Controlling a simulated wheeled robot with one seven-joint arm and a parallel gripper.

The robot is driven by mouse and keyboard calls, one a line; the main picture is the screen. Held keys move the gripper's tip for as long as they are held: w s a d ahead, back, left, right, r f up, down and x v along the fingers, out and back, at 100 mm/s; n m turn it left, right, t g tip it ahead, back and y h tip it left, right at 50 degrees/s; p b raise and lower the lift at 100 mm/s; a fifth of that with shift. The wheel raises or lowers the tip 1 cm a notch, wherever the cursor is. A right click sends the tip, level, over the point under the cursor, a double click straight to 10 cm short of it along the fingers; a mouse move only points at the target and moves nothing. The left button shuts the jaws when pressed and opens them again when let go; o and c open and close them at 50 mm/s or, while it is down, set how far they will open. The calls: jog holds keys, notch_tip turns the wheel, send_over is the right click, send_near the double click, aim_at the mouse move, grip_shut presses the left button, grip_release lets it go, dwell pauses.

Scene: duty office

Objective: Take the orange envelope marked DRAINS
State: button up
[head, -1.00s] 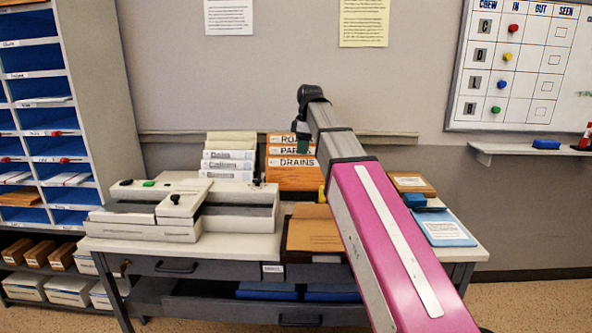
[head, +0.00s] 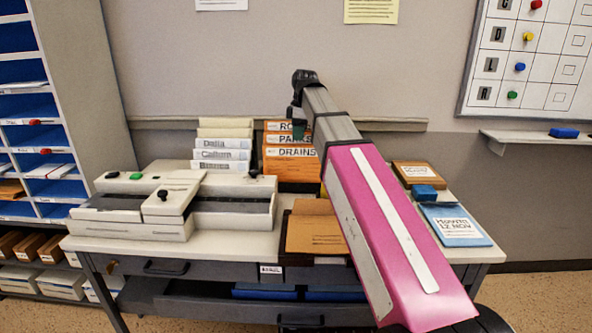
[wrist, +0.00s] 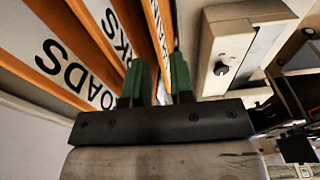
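The orange envelope marked DRAINS (head: 292,167) stands upright at the front of a row of orange envelopes on the desk. Behind it stand the PARKS envelope (head: 285,140) and the ROADS envelope (head: 274,126). My gripper (head: 299,122) is above the row, its green fingers pointing down and partly covering the ROADS label. In the wrist view my gripper (wrist: 157,78) has its two fingers apart. The DRAINS envelope's edge (wrist: 159,28) shows beyond and between the fingertips. I cannot tell whether they touch it. The ROADS envelope (wrist: 75,65) lies to the left.
White-labelled folders (head: 222,150) stand left of the envelopes, and a beige slab-like device (head: 235,188) lies before them. A brown folder (head: 316,232) lies in front. A blue clipboard (head: 455,226) and a brown box (head: 415,174) are at right. Shelves (head: 40,140) stand at left.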

jog(key=shift+w+a+f, duration=0.1)
jog(key=shift+a+f, duration=0.1)
jog(key=shift+f, duration=1.1)
jog(key=shift+w+a+f, duration=0.1)
jog(key=shift+a+f, duration=0.05)
jog(key=shift+f, duration=1.1)
grip_shut()
